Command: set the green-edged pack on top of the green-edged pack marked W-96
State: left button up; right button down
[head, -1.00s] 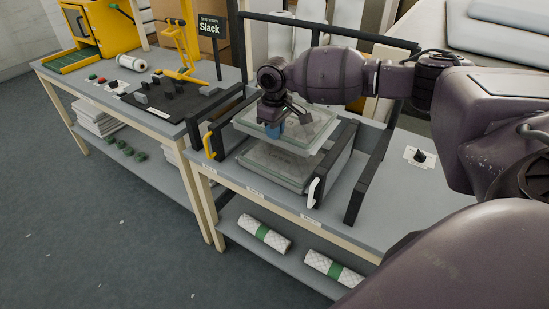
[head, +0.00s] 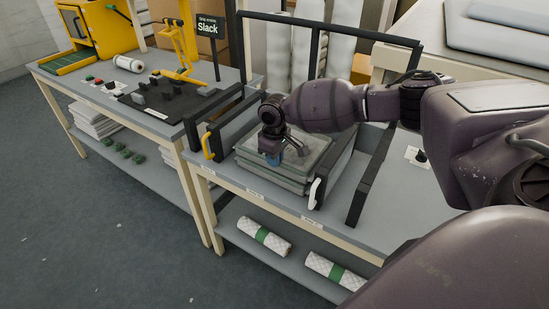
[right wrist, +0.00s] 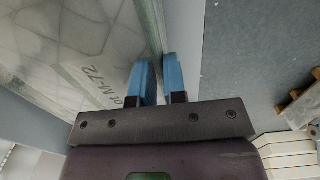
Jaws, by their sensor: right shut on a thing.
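The held pack (head: 308,147) is a flat, pale, clear-wrapped pack with a greenish edge, lying flat in the dark-framed bay on the bench. No gap is visible between the two. My left gripper is out of view.
Black frame bars stand around the bay, with a yellow handle (head: 207,146) at left and a white handle (head: 315,193) at front right. A black knob (head: 421,156) sits on the bench at right. Rolls with green bands (head: 264,236) lie on the shelf below.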

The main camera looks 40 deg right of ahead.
jog(key=shift+f, duration=0.35)
jog(key=shift+f, duration=0.1)
jog(key=c, duration=1.2)
grip_release()
jog(key=shift+o, duration=0.2)
